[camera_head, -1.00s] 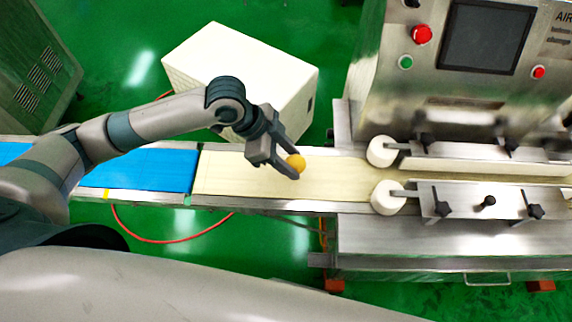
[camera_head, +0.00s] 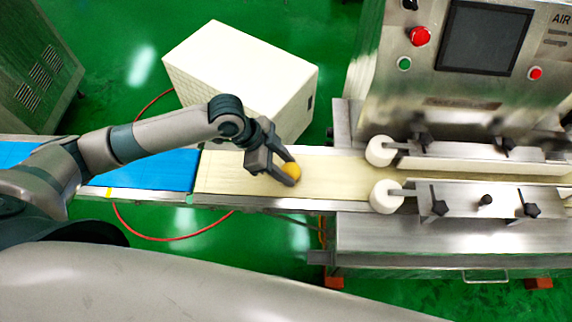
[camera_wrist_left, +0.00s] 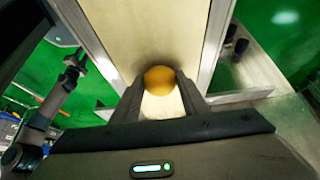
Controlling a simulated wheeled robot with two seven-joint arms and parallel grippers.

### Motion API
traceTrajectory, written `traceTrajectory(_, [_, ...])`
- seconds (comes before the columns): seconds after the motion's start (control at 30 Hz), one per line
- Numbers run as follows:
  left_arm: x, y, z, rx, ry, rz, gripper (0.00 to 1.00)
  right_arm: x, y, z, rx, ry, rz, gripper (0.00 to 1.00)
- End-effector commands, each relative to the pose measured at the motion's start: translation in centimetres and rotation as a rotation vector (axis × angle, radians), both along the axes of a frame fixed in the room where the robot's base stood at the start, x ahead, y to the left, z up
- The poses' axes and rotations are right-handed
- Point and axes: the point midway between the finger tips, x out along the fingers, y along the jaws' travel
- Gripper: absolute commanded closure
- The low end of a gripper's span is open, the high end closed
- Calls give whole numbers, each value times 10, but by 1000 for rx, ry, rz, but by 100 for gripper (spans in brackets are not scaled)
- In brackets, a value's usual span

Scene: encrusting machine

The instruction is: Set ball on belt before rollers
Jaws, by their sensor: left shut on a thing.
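The yellow-orange ball (camera_head: 291,171) is between the fingertips of my left gripper (camera_head: 288,170), which is shut on it. It is low over the cream belt (camera_head: 330,178); I cannot tell if it touches. In the left wrist view the ball (camera_wrist_left: 159,79) sits between both fingers, with the belt (camera_wrist_left: 150,30) behind it. Two white rollers, the upper one (camera_head: 380,151) and the lower one (camera_head: 386,196), stand to the right of the ball at the machine's entry.
A blue belt (camera_head: 150,170) joins the cream belt on the left. A white box (camera_head: 240,70) stands behind the belt. The steel machine with its screen (camera_head: 485,38) and red button (camera_head: 420,36) is at right. The cream belt between ball and rollers is clear.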

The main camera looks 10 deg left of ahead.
Motion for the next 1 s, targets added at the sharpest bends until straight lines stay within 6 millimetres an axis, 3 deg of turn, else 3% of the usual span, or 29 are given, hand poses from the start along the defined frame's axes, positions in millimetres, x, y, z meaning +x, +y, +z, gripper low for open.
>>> traceTrajectory(0.23, [0, 0, -1, 0, 0, 0, 83, -1, -4, -1, -5, 2, 1, 69])
traceTrajectory(0.27, [0, 0, -1, 0, 0, 0, 57, -1, -5, -1, -6, 2, 0, 69])
traceTrajectory(0.33, [0, 0, -1, 0, 0, 0, 41, -1, -6, 0, -7, 3, 0, 69])
traceTrajectory(0.77, [0, 2, 3, 0, 0, -1, 41, -2, -8, -1, -9, 2, 0, 69])
traceTrajectory(1.0, [-2, 14, 23, 0, -4, 0, 41, -2, -8, -6, -8, 2, 0, 69])
